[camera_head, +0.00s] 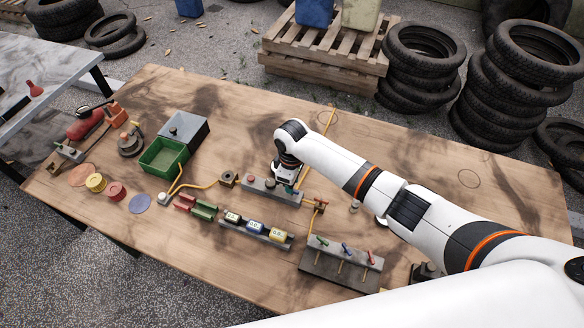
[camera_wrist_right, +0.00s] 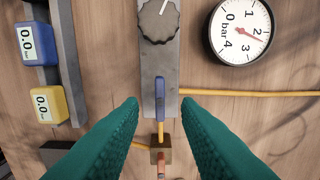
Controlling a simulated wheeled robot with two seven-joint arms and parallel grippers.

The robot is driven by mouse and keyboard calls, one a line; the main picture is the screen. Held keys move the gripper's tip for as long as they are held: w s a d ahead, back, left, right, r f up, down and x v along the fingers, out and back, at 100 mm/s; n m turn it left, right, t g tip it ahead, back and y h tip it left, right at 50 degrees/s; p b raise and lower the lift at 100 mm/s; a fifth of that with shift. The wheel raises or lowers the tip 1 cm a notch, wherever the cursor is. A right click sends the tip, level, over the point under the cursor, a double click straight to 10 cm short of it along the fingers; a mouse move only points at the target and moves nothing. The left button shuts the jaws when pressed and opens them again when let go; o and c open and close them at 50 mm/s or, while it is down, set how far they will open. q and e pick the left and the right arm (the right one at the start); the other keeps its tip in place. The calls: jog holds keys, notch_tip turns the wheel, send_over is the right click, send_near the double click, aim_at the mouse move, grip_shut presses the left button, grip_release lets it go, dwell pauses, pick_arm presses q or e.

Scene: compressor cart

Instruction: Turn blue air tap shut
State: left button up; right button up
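A blue tap lever (camera_wrist_right: 160,92) stands out in the right wrist view, lying lengthwise at the end of a grey bar (camera_wrist_right: 157,55). My right gripper (camera_wrist_right: 160,105) is open, its teal fingers on either side of the lever with clear gaps. In the head view my right gripper (camera_head: 288,186) is over the end of the grey bar (camera_head: 258,187) and hides the lever there. My left gripper is in neither view.
A dark knob (camera_wrist_right: 158,20) and a round gauge (camera_wrist_right: 240,31), needle between 2 and 3, are close to the lever. A yellow hose (camera_wrist_right: 250,94) runs right. A brass fitting (camera_wrist_right: 160,149) sits below. A green bin (camera_head: 163,158) stands left on the table.

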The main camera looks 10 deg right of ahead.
notch_tip(320, 180, up, 9)
jog(key=b, duration=0.1)
jog(key=shift+r+b, duration=0.2)
jog(key=shift+b, duration=0.1)
dwell(0.4)
